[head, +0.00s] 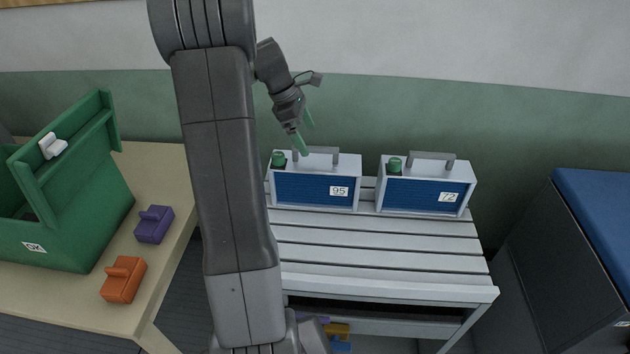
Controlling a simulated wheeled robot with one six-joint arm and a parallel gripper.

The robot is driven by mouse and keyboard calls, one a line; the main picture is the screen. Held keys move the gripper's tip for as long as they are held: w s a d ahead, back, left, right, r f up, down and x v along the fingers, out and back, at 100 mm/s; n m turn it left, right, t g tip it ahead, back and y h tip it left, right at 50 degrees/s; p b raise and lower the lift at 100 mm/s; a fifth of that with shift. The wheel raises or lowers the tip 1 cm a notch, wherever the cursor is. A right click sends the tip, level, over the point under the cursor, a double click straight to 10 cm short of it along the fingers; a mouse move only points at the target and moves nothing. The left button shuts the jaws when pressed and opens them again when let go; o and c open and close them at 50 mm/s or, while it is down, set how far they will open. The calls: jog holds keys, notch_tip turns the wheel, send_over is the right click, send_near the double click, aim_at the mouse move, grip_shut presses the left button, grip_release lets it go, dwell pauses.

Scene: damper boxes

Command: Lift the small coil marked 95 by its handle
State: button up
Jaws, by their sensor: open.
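The coil marked 95 (314,188) is a light grey box with a blue ribbed front. It stands upright on the slatted bench (375,253), with a grey handle (322,151) on top and a green knob at its top left. My gripper (304,129) has green fingertips and is open. In the picture it appears just above the left end of the handle; I cannot tell its distance in depth. Nothing shows between the fingers. A similar box marked 72 (425,188) stands to the right, with its own handle and green knob.
A green bin marked OK (80,215), a purple block (154,224) and an orange block (123,280) are on the tan table (168,167) at left. A dark cabinet with a blue top (598,215) stands at right. The front slats are clear.

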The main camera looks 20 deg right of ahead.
aim_at(316, 151)
jog(key=x, duration=0.2)
jog(key=shift+d+f, duration=0.3)
jog(key=shift+d, duration=0.05)
jog(key=shift+s+f, duration=0.15)
jog(key=shift+f, duration=0.3)
jog(key=p+x, duration=0.1)
jog(key=x, duration=0.3)
jog(key=shift+d+f, duration=0.2)
jog(key=shift+f, duration=0.2)
jog(key=shift+f, duration=0.25)
jog(key=shift+c, duration=0.4)
jog(key=c, duration=1.1)
jog(key=shift+d+r, duration=0.1)
jog(key=shift+r, duration=0.05)
jog(key=shift+c, duration=0.6)
